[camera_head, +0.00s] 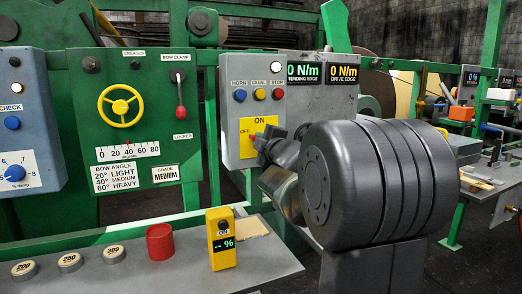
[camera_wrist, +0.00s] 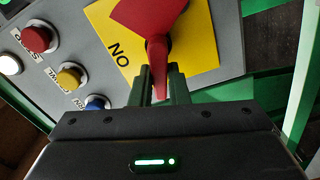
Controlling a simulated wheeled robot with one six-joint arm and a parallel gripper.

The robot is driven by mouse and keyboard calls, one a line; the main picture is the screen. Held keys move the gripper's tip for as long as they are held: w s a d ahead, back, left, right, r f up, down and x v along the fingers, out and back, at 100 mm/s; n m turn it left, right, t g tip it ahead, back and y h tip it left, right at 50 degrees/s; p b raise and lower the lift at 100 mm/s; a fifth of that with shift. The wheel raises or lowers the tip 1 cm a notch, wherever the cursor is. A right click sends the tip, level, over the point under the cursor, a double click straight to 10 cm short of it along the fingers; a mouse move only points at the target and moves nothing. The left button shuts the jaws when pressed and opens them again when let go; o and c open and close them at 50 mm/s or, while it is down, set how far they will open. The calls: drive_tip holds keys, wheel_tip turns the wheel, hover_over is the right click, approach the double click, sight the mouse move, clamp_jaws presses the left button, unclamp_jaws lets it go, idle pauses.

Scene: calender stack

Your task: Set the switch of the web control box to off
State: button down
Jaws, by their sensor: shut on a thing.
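The web control box (camera_head: 312,118) is a grey cabinet with a yellow switch plate (camera_head: 246,148) marked ON at the top and OFF at the left. In the wrist view the plate (camera_wrist: 205,45) carries a red switch handle (camera_wrist: 158,48), whose narrow end points down the picture. My gripper (camera_wrist: 160,92) is shut on that narrow end, one finger on each side. In the head view my gripper (camera_head: 268,140) is in front of the plate and hides most of the handle. I cannot tell the handle's exact setting.
Blue (camera_head: 240,95), yellow (camera_head: 260,94) and red (camera_head: 278,93) buttons sit above the plate. A green panel (camera_head: 130,120) with a yellow handwheel stands left. Below, a grey bench (camera_head: 130,278) holds a red cup (camera_head: 160,242) and a yellow meter (camera_head: 222,240).

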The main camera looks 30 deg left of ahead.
drive_tip(key=shift+f+n+b, duration=0.25)
drive_tip(key=shift+n+b, duration=0.35)
drive_tip(key=shift+n, duration=0.2)
drive_tip(key=shift+f+n+b, duration=0.2)
drive_tip(key=shift+n+b, duration=0.35)
drive_tip(key=shift+n, duration=0.25)
drive_tip(key=c, duration=1.4)
unclamp_jaws()
drive_tip(key=shift+p+v, duration=1.1)
drive_tip(key=shift+v, duration=5.8)
drive_tip(key=shift+a, duration=0.15)
